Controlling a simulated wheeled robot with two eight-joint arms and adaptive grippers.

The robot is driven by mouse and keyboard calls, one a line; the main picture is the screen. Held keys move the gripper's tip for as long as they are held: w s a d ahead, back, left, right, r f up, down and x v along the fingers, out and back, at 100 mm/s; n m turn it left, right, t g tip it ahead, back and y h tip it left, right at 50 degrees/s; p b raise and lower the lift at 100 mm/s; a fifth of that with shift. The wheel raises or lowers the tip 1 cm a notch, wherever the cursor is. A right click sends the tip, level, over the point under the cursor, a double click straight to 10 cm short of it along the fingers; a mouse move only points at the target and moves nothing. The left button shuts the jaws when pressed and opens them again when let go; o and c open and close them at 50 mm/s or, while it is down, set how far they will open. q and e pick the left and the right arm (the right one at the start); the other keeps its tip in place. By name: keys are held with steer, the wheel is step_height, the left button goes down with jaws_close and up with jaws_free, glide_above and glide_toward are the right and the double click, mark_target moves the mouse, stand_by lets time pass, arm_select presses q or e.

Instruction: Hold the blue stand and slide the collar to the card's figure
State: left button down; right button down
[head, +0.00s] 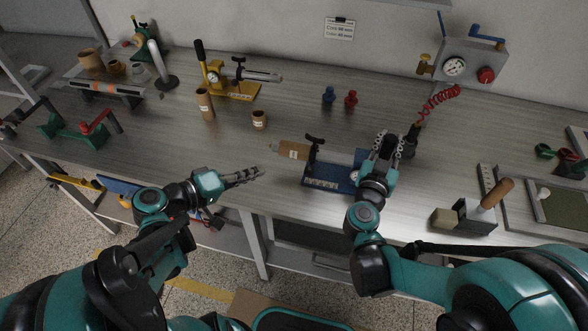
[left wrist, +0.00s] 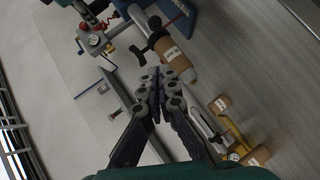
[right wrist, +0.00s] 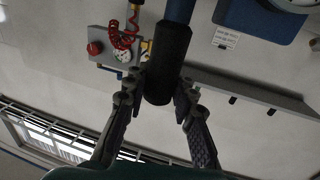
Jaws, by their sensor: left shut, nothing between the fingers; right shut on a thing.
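The blue stand (head: 326,177) sits near the table's front edge, a scale strip along its base. A dark collar with a black T-shaped knob (head: 313,139) is at its left end, beside a brown labelled tube (head: 292,151); the tube also shows in the left wrist view (left wrist: 174,56). The white card (head: 340,28) is on the back wall, its figures too small to read surely. My right gripper (head: 385,148) is shut on the stand's black handle (right wrist: 168,62). My left gripper (head: 260,172) is shut and empty, left of the stand and apart from it.
A yellow stand (head: 232,90) with a gauge and brown tubes (head: 204,103) stand behind to the left. A gauge box (head: 463,62) with a red hose (head: 438,100) is at the back right. A wooden-handled tool (head: 490,197) lies right. Table between left gripper and stand is clear.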

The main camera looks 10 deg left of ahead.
arm_select(q)
glide_toward(312, 160)
steer(key=w+a, duration=0.1)
steer(key=w, duration=0.1)
steer(key=shift+d+f, duration=0.4)
steer(key=shift+d, duration=0.35)
steer(key=shift+d+f, duration=0.45)
steer(key=shift+d, duration=0.35)
steer(key=d, duration=0.3)
steer(key=shift+d, duration=0.3)
